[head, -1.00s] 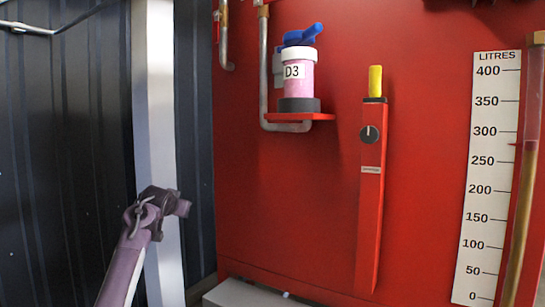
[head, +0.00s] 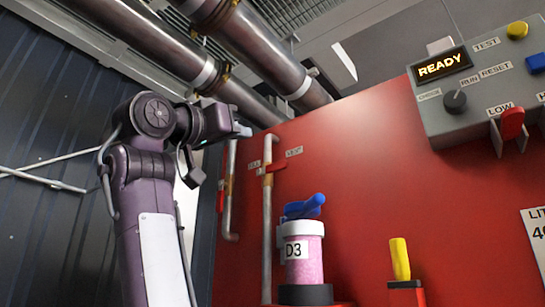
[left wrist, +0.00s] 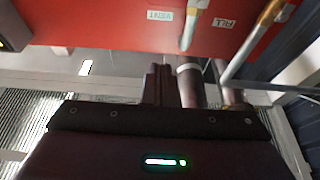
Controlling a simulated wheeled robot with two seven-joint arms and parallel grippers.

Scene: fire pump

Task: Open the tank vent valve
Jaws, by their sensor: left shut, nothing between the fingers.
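The VENT label (head: 294,151) is on the red tank panel (head: 350,180), beside the top of the right-hand thin pipe (head: 267,225). A small red lever (head: 276,167) and a brass valve body (head: 268,180) are on that pipe. The FILL label (head: 254,164) is beside the left-hand pipe (head: 228,195). My left gripper (head: 243,131) is raised just above and left of these pipes, apart from the lever, shut and empty. Its closed fingers show in the left wrist view (left wrist: 157,85), below the VENT label (left wrist: 159,15). My right gripper is out of sight.
Large metal pipes (head: 255,45) run overhead close to my left arm. A jar marked D3 (head: 303,255) with a blue top stands on a red shelf below the valves. A control box (head: 475,100) reading READY is at upper right. A yellow-topped post (head: 400,260) stands below.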

